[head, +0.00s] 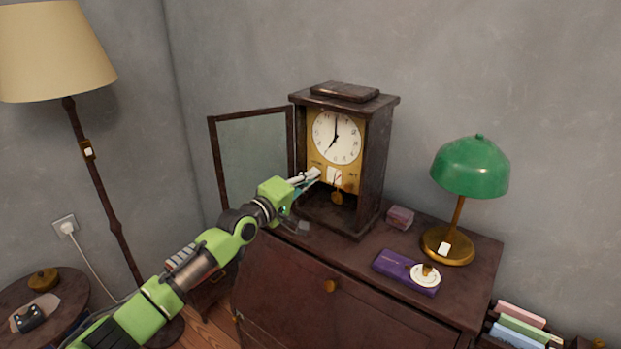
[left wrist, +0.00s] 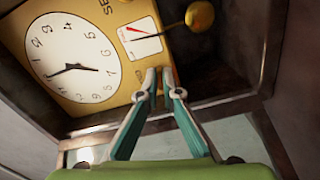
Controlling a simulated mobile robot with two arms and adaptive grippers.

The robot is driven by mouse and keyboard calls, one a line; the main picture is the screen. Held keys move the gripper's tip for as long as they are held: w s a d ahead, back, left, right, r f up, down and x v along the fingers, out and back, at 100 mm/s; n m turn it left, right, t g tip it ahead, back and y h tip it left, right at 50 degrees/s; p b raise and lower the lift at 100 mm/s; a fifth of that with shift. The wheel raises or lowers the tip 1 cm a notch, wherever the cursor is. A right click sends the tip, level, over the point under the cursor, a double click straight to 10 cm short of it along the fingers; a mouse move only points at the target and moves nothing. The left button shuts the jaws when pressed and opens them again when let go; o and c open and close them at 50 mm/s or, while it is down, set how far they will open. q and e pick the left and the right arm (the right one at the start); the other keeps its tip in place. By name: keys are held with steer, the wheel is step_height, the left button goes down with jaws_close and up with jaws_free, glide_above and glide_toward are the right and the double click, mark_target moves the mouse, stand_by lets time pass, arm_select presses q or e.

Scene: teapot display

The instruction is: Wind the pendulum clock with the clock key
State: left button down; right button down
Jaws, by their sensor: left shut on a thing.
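The pendulum clock (head: 378,160) stands upright on the dark wooden cabinet, with its glass door (head: 252,150) swung open to the left. Its white dial (head: 337,137) reads seven o'clock, and it also fills the left of the left wrist view (left wrist: 72,58). Below the dial are a small white gauge with a red mark (left wrist: 143,40) and the brass pendulum bob (left wrist: 201,16). My left gripper (head: 314,174) reaches into the case at the brass plate's lower left. Its fingertips (left wrist: 159,80) are nearly together on something small, apparently the clock key, mostly hidden between them. My right gripper is not in view.
A green lamp (head: 470,168), a small reddish box (head: 400,217) and a purple box (head: 407,271) with a white round piece on it stand on the cabinet (head: 345,253) right of the clock. A floor lamp (head: 98,190) and round side table (head: 70,290) are at left.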

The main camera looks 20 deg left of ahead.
arm_select(q)
steer(key=shift+f, duration=0.1)
steer(key=shift+m+b, duration=1.3)
steer(key=shift+m, duration=8.7)
steer(key=c, duration=2.2)
jaws_free()
steer(key=shift+c, duration=0.2)
steer(key=shift+s, duration=0.1)
